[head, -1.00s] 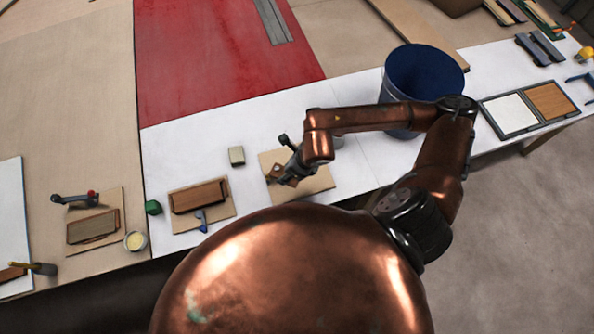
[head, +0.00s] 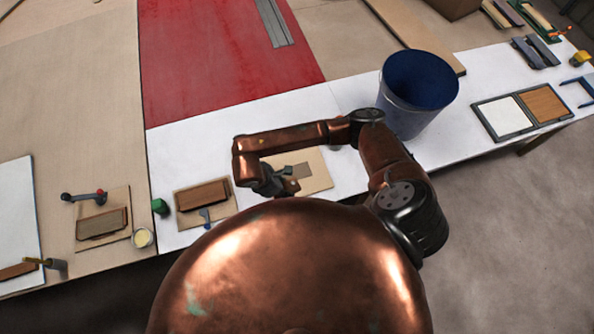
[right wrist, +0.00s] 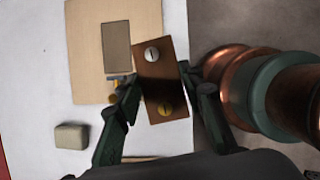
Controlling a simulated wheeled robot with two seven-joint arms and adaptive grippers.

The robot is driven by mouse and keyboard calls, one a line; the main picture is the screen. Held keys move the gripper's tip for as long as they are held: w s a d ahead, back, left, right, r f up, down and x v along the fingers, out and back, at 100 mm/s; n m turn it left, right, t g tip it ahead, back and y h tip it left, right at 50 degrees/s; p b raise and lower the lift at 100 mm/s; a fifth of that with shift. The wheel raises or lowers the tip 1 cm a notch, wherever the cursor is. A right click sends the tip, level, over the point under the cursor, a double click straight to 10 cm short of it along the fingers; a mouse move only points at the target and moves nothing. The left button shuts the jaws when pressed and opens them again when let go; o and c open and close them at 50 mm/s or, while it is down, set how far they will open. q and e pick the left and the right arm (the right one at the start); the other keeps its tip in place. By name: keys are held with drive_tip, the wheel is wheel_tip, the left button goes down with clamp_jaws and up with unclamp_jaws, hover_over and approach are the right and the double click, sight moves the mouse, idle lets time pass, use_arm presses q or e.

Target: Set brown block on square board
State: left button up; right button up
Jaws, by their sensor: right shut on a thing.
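The brown block (right wrist: 160,85) is held between the fingers of my right gripper (right wrist: 160,78). Its face shows a silver screw-like disc and a brass one. The square board (head: 318,172) is a pale tan plate on the white table, with a darker grey-brown rectangle on it. In the right wrist view the board (right wrist: 84,62) lies beyond the block, up and left, and the block overlaps its right edge in the picture. In the head view my right gripper (head: 287,182) is at the board's left part, partly hidden by my arm. My left gripper is out of view.
A pale block (right wrist: 72,136) sits left of the gripper in the right wrist view. A blue bucket (head: 416,95) stands behind my right arm. A board with a brown block (head: 203,195) and a green item (head: 160,206) lie to the left. A two-panel tray (head: 522,111) lies right.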

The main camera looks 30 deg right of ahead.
drive_tip(key=shift+m+g, duration=0.4)
drive_tip(key=shift+m, duration=0.6)
drive_tip(key=w+d+f+p, duration=0.2)
drive_tip(key=w+d+f, duration=0.2)
drive_tip(key=w+d, duration=0.2)
approach(299, 172)
drive_tip(key=shift+s+d+f, duration=0.2)
drive_tip(key=shift+s+d, duration=0.05)
drive_tip(key=shift+d, duration=0.15)
drive_tip(key=shift+s+d+f, duration=0.2)
drive_tip(key=shift+s+d, duration=0.05)
drive_tip(key=shift+d, duration=0.15)
drive_tip(key=shift+w+d+f, duration=0.25)
drive_tip(key=shift+d+f, duration=0.05)
drive_tip(key=shift+f, duration=0.15)
wheel_tip(299, 172, down, 3)
drive_tip(key=shift+w+f, duration=0.1)
drive_tip(key=shift+f, duration=0.1)
drive_tip(key=o, duration=1.2)
drive_tip(key=v, duration=1.2)
drive_tip(key=shift+d+r+b, duration=0.1)
drive_tip(key=shift+d+b, duration=0.1)
drive_tip(key=shift+b, duration=0.2)
